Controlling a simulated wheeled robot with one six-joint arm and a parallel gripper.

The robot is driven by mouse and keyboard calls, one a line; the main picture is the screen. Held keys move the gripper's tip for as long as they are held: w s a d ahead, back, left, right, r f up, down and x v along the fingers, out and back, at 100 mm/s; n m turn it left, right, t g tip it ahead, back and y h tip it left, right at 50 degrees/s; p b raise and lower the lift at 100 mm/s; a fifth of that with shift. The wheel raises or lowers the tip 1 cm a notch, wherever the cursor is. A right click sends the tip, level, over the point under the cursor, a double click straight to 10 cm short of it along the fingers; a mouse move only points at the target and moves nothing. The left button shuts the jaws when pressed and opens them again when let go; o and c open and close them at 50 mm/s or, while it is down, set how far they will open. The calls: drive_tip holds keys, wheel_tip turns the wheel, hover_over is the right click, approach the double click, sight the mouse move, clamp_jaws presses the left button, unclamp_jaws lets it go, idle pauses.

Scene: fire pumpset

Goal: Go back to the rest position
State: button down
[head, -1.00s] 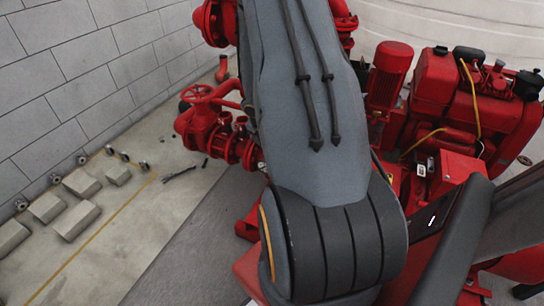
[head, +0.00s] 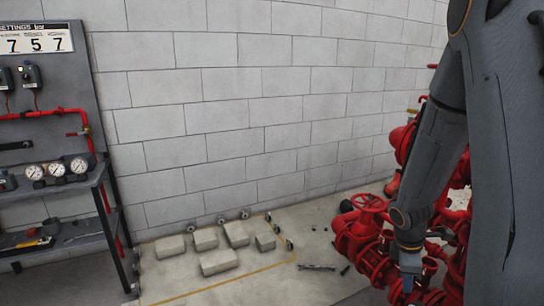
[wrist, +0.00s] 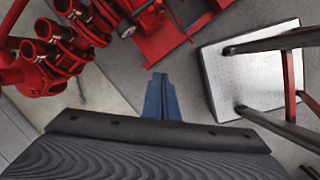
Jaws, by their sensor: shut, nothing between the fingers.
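My gripper shows in the wrist view (wrist: 161,82) as a narrow blue pair of fingers pressed together, with nothing between them. It points down over the grey floor and touches nothing that I can see. In the head view my arm comes down on the right side, and my gripper (head: 408,283) hangs at its lower end in front of the red pipework. The fingers are small and partly lost against the red parts there.
Red valves and pipes (head: 365,235) stand behind my arm; red pipework (wrist: 45,60) also shows in the wrist view. A stool-like stand (wrist: 250,70) is at right there. A gauge bench (head: 60,185) stands left. Several concrete blocks (head: 220,262) lie by the wall.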

drive_tip(key=s+a+r+m+y, duration=0.1)
drive_tip(key=s+a+r+m, duration=0.2)
drive_tip(key=a, duration=0.4)
drive_tip(key=s+a+r+m, duration=0.4)
drive_tip(key=a+r+m, duration=0.1)
drive_tip(key=a, duration=0.3)
drive_tip(key=s+a+r+m+y, duration=0.1)
drive_tip(key=s+a+r+m, duration=0.2)
drive_tip(key=a, duration=0.4)
drive_tip(key=shift+s+a+r+m+y, duration=0.3)
drive_tip(key=shift+s+r+m, duration=0.1)
drive_tip(key=shift+m, duration=0.4)
